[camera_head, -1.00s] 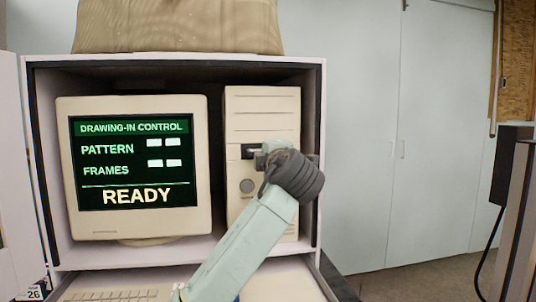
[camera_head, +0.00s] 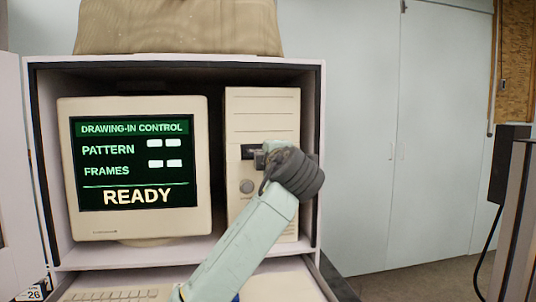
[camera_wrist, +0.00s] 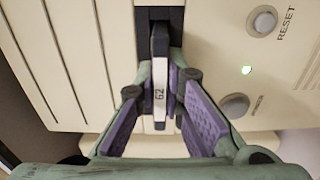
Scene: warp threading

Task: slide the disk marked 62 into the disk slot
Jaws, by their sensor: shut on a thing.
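The disk marked 62 (camera_wrist: 160,97) is a dark disk with a white label, seen edge-on in the wrist view. My gripper (camera_wrist: 162,85) is shut on it, with a purple-padded finger on each side. The far end of the disk meets the dark disk slot (camera_wrist: 150,18) on the beige computer tower (camera_head: 262,115). How deep it sits in the slot I cannot tell. In the head view my gripper (camera_head: 262,158) is at the tower's front and my wrist hides much of it and the disk.
A monitor (camera_head: 92,225) reading READY stands left of the tower inside a cabinet (camera_head: 322,100). A keyboard (camera_head: 115,295) lies below.

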